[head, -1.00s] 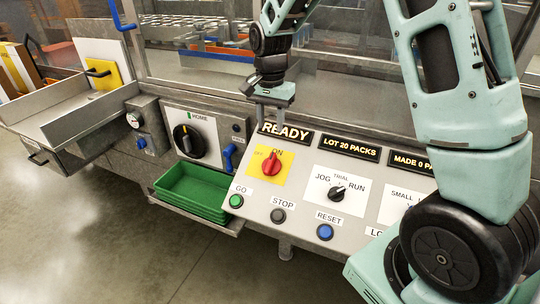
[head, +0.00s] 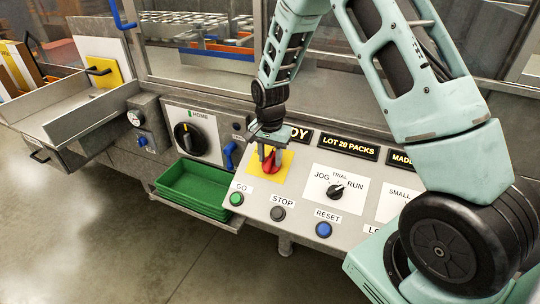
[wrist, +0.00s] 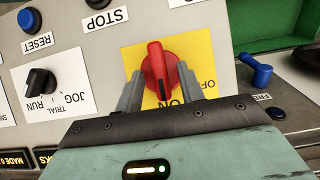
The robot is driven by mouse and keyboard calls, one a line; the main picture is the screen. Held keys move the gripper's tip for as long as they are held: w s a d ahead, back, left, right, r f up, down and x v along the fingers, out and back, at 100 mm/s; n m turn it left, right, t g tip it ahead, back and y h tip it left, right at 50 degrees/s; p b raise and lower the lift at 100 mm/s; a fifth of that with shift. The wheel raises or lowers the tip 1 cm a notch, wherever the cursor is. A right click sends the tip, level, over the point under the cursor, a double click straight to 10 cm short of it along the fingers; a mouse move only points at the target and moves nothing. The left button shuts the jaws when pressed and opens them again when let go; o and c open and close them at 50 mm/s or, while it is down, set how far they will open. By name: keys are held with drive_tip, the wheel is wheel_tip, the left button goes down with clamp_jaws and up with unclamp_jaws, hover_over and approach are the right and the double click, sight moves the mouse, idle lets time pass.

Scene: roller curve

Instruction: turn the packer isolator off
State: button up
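The packer isolator is a red rotary knob (head: 269,167) on a yellow plate (head: 285,160) on the sloping control panel. In the wrist view the red knob (wrist: 159,72) has its grip bar lined up towards the ON label (wrist: 187,104), and OFF is to one side. My gripper (head: 268,156) is down over the knob, pointing at the panel. In the wrist view the two fingers of my gripper (wrist: 160,76) straddle the knob, one each side, with small gaps showing. The fingers partly hide the plate and its labels.
Around the knob are the green GO button (head: 236,199), the black STOP button (head: 277,214), the blue RESET button (head: 323,230) and the JOG/RUN selector (head: 335,191). A blue handle (head: 229,154) and green trays (head: 193,187) stand left. Display signs (head: 349,147) line the panel's top.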

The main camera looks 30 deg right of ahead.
clamp_jaws()
drive_tip(key=n, duration=0.1)
drive_tip(key=n+g+h+p, duration=0.1)
drive_tip(key=n, duration=0.1)
drive_tip(key=shift+w+a, duration=0.2)
drive_tip(key=shift+w, duration=0.05)
drive_tip(key=n+h, duration=0.1)
drive_tip(key=n, duration=0.1)
drive_tip(key=n+g+h+p, duration=0.1)
drive_tip(key=n, duration=0.1)
drive_tip(key=shift+w+a+g, duration=0.1)
drive_tip(key=shift+a+g, duration=0.1)
drive_tip(key=shift+g, duration=0.1)
drive_tip(key=n+h, duration=0.1)
drive_tip(key=n, duration=0.2)
drive_tip(key=n+h, duration=0.1)
drive_tip(key=shift+a+f+n+h, duration=0.2)
drive_tip(key=shift+a+n+h, duration=0.05)
drive_tip(key=shift+n+h, duration=0.05)
drive_tip(key=n, duration=0.1)
drive_tip(key=n+h, duration=0.1)
drive_tip(key=n, duration=0.1)
drive_tip(key=n+h, duration=0.1)
drive_tip(key=shift+a+f+n, duration=0.1)
drive_tip(key=shift+a+n, duration=0.15)
drive_tip(key=shift+n, duration=0.05)
drive_tip(key=shift+h, duration=0.3)
